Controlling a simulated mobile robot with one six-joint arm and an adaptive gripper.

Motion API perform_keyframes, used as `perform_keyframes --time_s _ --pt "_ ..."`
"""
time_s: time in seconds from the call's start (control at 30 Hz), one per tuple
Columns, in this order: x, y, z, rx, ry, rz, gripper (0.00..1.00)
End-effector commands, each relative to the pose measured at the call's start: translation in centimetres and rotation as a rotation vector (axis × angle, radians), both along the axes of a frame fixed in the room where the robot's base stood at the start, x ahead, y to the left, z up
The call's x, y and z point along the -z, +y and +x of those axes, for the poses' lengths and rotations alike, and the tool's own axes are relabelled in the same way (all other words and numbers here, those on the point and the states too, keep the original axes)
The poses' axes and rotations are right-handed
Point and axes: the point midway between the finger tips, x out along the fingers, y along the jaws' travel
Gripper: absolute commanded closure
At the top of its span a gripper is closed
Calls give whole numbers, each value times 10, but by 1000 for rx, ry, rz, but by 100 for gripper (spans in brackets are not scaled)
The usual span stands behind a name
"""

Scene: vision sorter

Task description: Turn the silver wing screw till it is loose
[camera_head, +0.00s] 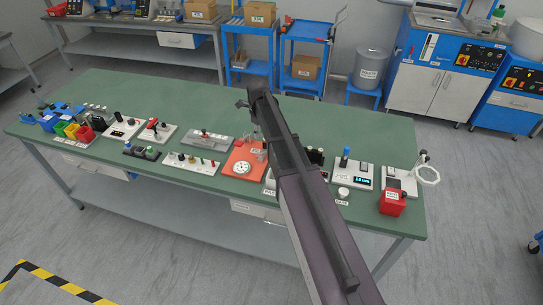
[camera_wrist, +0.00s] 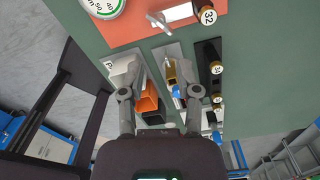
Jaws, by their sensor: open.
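The likely silver wing screw (camera_wrist: 158,20) is a small silvery piece on an orange plate (camera_wrist: 125,32) at the top of the wrist view. A pale bar lies just right of it. In the head view the orange plate (camera_head: 232,170) lies near the middle of the green bench, partly behind my arm; the screw is too small to tell there. My gripper (camera_wrist: 160,72) is open, with its two grey fingers spread and nothing held. It is apart from the screw, which lies beyond the fingertips. In the head view my gripper (camera_head: 243,104) is above the bench's back part.
A round dial (camera_wrist: 102,4) shares the orange plate. A black strip with numbered knobs (camera_wrist: 209,80) and a grey plate with a brass part lie close by. Left are coloured bins (camera_head: 72,130); right are a display unit (camera_head: 352,175) and a red box (camera_head: 392,203). The bench's back is clear.

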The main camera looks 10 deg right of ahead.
Motion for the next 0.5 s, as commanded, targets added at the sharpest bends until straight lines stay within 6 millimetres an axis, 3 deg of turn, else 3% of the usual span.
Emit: perform_keyframes --time_s 0.33,0.5 --pt "-34 0 0 0 0 0 57" --pt "-28 0 -14 -109 0 0 57"
